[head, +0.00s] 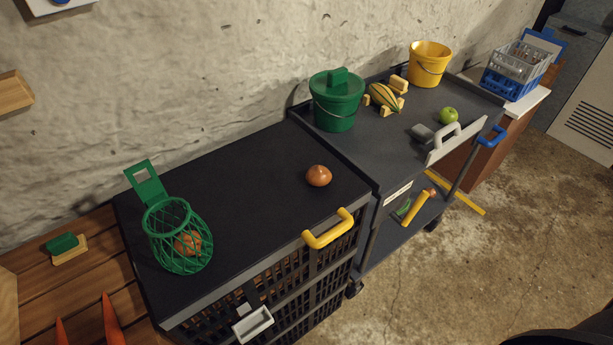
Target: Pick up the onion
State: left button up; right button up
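A round brown onion (318,176) sits alone on the black top (251,160) of the cart, towards its right side. A second brown, onion-like item (188,243) lies inside a green mesh basket (172,219) at the left of the same top. The mesh partly hides it. Neither of my grippers is in view.
A yellow handle (328,229) stands at the cart's front edge, close to the onion. On the grey cart to the right are a green lidded bucket (336,112), a striped squash (384,97), a yellow bucket (428,66) and a green apple (448,116). The black top between basket and onion is clear.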

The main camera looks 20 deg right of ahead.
aim_at(318, 175)
jog(key=u, duration=0.6)
jog(key=l+u, duration=0.3)
jog(key=l, duration=0.15)
jog(key=l+u, duration=0.35)
jog(key=l, duration=0.15)
jog(key=k+l+u, duration=0.15)
jog(key=l+u, duration=0.15)
jog(key=k+l+u, duration=0.15)
jog(key=l+u, duration=0.2)
jog(key=l, duration=0.2)
